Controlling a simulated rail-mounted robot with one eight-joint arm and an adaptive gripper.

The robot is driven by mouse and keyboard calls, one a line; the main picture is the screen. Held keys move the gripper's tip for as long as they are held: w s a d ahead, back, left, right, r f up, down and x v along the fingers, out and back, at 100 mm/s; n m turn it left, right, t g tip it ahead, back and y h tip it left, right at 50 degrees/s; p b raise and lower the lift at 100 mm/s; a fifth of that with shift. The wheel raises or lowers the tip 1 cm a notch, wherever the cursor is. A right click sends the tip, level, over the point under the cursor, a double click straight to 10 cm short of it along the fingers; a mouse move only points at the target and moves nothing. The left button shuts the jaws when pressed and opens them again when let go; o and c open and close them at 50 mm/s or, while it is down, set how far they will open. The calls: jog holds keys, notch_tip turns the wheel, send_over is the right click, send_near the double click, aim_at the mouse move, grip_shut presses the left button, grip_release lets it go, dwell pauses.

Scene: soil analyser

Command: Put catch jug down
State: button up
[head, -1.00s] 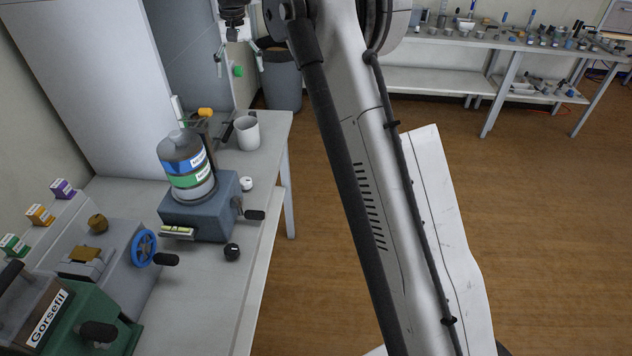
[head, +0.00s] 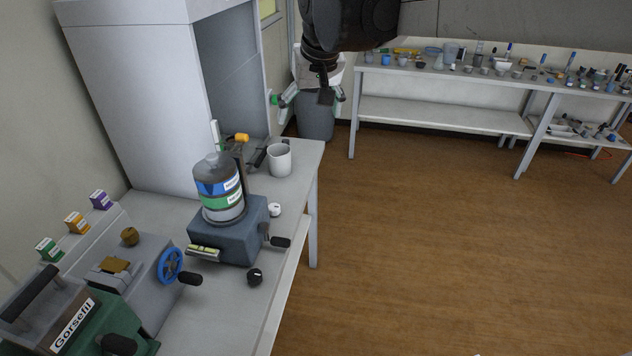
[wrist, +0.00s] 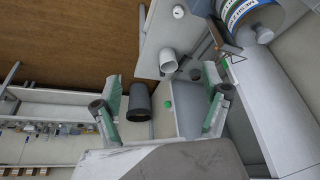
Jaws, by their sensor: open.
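The white jug (head: 279,160), which I take for the catch jug, stands upright on the far right corner of the grey bench (head: 262,325). It also shows in the wrist view (wrist: 168,61), beyond and between my fingers. My gripper (head: 311,98) is open and empty, behind and above the jug in the head view and apart from it. Its green-padded fingers are spread wide in the wrist view (wrist: 162,78).
A bottle with blue and green labels (head: 219,188) sits on a blue-grey unit (head: 228,238) near the jug. A tall grey cabinet (head: 140,100) stands behind. A dark bin (head: 315,118) is on the floor beyond the bench. Open floor lies to the right.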

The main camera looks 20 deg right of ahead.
jog(key=s+f+t, duration=0.1)
jog(key=s+f, duration=0.4)
jog(key=s, duration=0.5)
jog(key=s+f+t, duration=0.1)
jog(key=s+f, duration=0.5)
jog(key=s, duration=0.5)
jog(key=shift+f+n, duration=0.25)
jog(key=shift+n, duration=0.05)
jog(key=shift+f+b, duration=1.35)
jog(key=shift+b, duration=0.05)
